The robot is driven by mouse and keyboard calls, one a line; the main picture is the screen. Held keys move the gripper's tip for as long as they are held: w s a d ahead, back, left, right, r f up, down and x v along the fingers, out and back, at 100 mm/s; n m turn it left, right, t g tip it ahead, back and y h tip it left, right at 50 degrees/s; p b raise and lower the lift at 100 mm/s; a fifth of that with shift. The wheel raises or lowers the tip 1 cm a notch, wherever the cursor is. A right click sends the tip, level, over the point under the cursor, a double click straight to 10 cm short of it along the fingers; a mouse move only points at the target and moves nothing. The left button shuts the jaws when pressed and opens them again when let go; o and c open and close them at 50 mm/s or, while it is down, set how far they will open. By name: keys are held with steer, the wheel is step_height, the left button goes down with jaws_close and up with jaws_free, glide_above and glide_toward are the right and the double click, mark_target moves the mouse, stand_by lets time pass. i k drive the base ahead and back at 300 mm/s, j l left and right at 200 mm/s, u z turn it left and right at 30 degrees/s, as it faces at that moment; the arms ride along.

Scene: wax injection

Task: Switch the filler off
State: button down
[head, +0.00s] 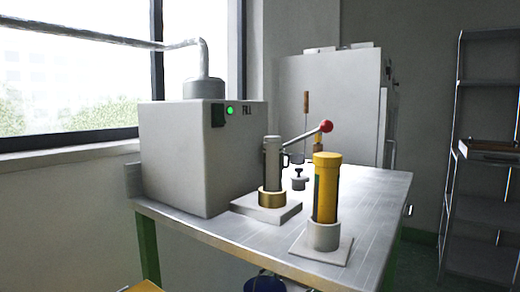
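The filler (185,160) is a grey box at the left end of the metal table in the head view. The label FILL stands beside the light. The switch's exact position is too small to tell. My gripper is not in view.
A metal table (375,198) carries the filler, a grey cylinder (272,160) in a brass ring, a red-knobbed lever (326,126) and a yellow cylinder (328,185) in a white holder. A cabinet (330,85) stands behind; shelves (485,210) stand right.

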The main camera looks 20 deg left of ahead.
mark_target(219, 119)
steer(key=l+u, duration=0.15)
steer(key=u, duration=1.45)
steer(key=k+l, duration=0.3)
